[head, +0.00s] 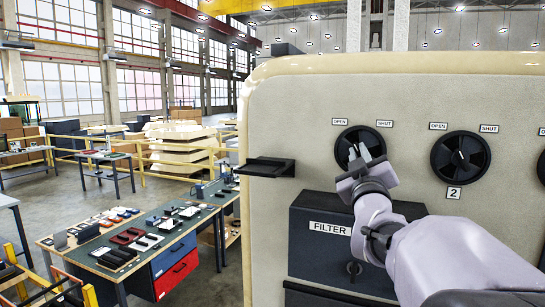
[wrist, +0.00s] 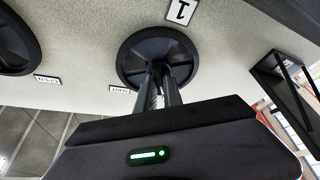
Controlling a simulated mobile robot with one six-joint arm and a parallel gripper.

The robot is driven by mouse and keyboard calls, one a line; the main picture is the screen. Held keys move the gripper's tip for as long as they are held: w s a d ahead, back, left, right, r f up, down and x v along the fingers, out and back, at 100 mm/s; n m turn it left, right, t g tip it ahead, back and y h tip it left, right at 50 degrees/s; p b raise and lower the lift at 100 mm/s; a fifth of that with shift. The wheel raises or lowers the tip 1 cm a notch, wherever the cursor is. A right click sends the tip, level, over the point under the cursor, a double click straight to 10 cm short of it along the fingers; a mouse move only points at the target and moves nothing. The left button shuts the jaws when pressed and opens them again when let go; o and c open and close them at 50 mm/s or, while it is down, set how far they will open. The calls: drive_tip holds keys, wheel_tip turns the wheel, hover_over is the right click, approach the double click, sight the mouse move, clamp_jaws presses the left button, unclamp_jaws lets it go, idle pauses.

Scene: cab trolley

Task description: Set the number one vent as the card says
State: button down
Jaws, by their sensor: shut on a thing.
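The number one vent (head: 347,141) is a round black dial on the cream panel, under an OPEN label (head: 340,121) at upper left and a SHUT label (head: 384,123) at upper right. My gripper (head: 362,157) is in front of it and covers its middle and lower part. In the wrist view, which is upside down, the vent (wrist: 130,62) has the "1" plate (wrist: 181,11) beside it. My fingers (wrist: 158,78) are shut on its central knob. The knob's setting is hidden by the fingers. I cannot see a card with readable instructions.
A second vent dial (head: 461,157), marked 2, is to the right. A black FILTER box (head: 318,250) sits below my gripper. A small black shelf (head: 265,167) juts from the panel at left. A workbench (head: 137,247) stands further left.

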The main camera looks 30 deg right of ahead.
drive_tip(key=c, duration=1.5)
unclamp_jaws()
drive_tip(key=b+v, duration=0.6)
drive_tip(key=v, duration=1.1)
drive_tip(key=shift+s+a+f, duration=0.1)
drive_tip(key=shift+s+a, duration=0.05)
drive_tip(key=shift+a, duration=0.05)
